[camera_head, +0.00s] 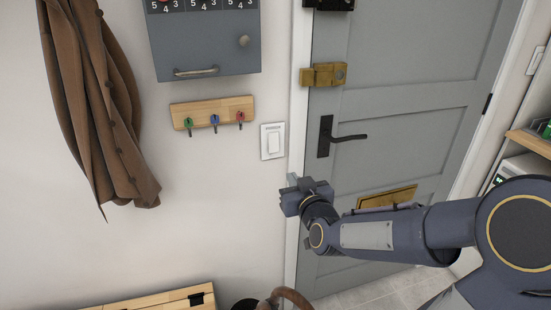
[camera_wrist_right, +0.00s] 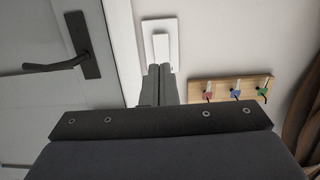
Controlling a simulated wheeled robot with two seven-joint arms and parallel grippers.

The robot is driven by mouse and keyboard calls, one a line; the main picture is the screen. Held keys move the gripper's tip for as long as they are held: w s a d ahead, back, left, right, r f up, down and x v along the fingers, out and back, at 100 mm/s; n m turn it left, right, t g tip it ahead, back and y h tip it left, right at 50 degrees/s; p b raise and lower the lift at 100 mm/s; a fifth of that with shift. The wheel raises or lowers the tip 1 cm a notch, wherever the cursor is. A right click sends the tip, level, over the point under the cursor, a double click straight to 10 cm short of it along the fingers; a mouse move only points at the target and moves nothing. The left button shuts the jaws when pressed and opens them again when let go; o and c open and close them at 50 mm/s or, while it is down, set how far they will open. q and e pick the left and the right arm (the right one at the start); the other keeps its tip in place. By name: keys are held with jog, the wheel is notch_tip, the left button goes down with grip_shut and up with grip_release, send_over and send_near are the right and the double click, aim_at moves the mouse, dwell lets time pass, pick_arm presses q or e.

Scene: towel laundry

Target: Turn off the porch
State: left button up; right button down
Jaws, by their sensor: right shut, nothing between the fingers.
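A white wall switch (camera_head: 272,141) with a rocker sits on the wall between the key rack and the grey door. A small label above its rocker is too small to read. My right gripper (camera_head: 292,181) is shut and empty, just below the switch in the head view. In the right wrist view the switch (camera_wrist_right: 160,32) is straight ahead of the shut fingers (camera_wrist_right: 160,72), whose tips overlap its lower part. I cannot tell whether they touch it. My left gripper is not in view.
The grey door (camera_head: 400,115) with a black handle (camera_head: 348,137) is on the right. A brown coat (camera_head: 100,100) hangs at the left. A grey cabinet (camera_head: 205,45) is above the rack.

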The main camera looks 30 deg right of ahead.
aim_at(273, 151)
jog(key=p+x, duration=0.1)
jog(key=x, duration=1.3)
jog(key=shift+f+p, duration=0.1)
jog(key=shift+p, duration=0.2)
jog(key=shift+f, duration=0.1)
jog(key=b, duration=0.1)
jog(key=f+b, duration=0.1)
jog(key=b, duration=0.1)
jog(key=shift+w+t, duration=0.2)
jog(key=shift+t, duration=0.1)
jog(key=shift+w+r, duration=0.1)
jog(key=shift+r, duration=0.4)
